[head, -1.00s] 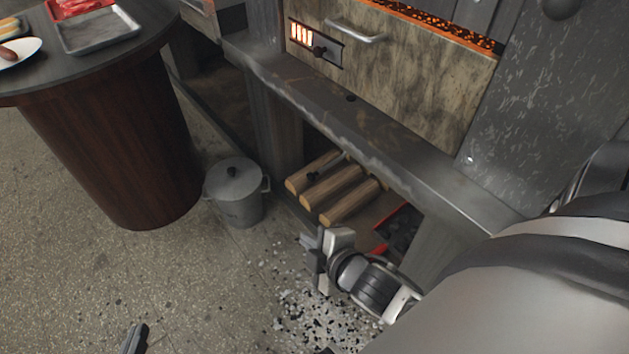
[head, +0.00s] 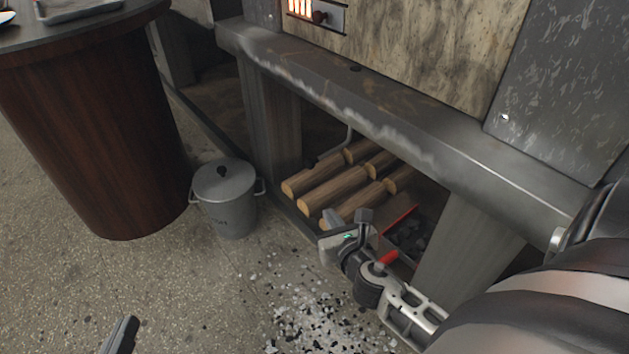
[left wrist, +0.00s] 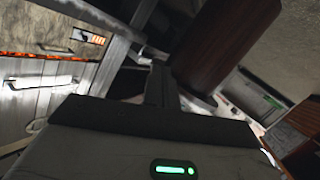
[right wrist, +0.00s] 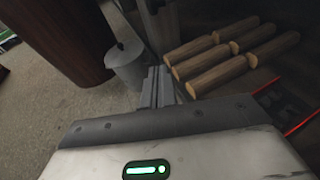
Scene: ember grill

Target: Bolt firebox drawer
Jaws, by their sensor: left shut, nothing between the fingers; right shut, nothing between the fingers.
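The firebox drawer front (head: 420,50) is a pale mottled panel at the top of the head view, cut off by the frame. Its slotted plate with a dark knob (head: 319,16) shows a glowing orange slot. My right gripper (head: 347,218) is shut and empty, low in front of the logs, well below the drawer. It also shows in the right wrist view (right wrist: 160,85). My left gripper (head: 124,330) is shut and empty at the bottom left edge.
A steel ledge (head: 400,125) runs below the drawer. Under it lie several logs (head: 335,190) and a red-edged tray of coals (head: 408,228). A lidded metal bin (head: 226,200) stands left. A round wooden table (head: 95,130) stands farther left. Ash chips litter the floor.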

